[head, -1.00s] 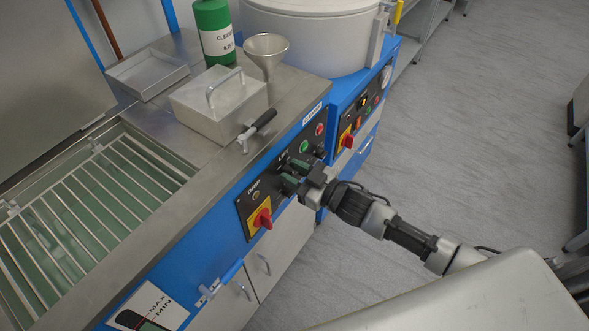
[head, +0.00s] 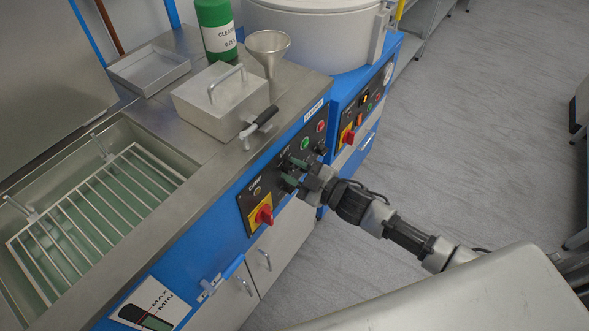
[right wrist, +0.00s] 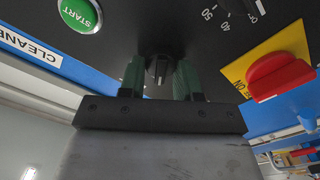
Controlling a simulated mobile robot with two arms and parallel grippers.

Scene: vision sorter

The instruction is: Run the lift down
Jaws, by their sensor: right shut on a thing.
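The blue cleaner cabinet has a black control panel (head: 250,206) with a lift switch, a small black knob. In the right wrist view the knob (right wrist: 158,68) sits between two green fingertips. My right gripper (head: 290,172) is shut on this knob; it also shows in the right wrist view (right wrist: 160,80). In the head view the fingers hide most of the knob. The lift's wire rack (head: 95,208) lies inside the steel tank (head: 185,160), below the rim, over greenish liquid. My left gripper is not in view.
A red rotary switch on yellow (head: 264,214) is left of the gripper; a green start button (right wrist: 78,14) is close by. A lidded steel box (head: 222,105), a funnel (head: 268,48) and a green bottle (head: 215,28) stand on the worktop.

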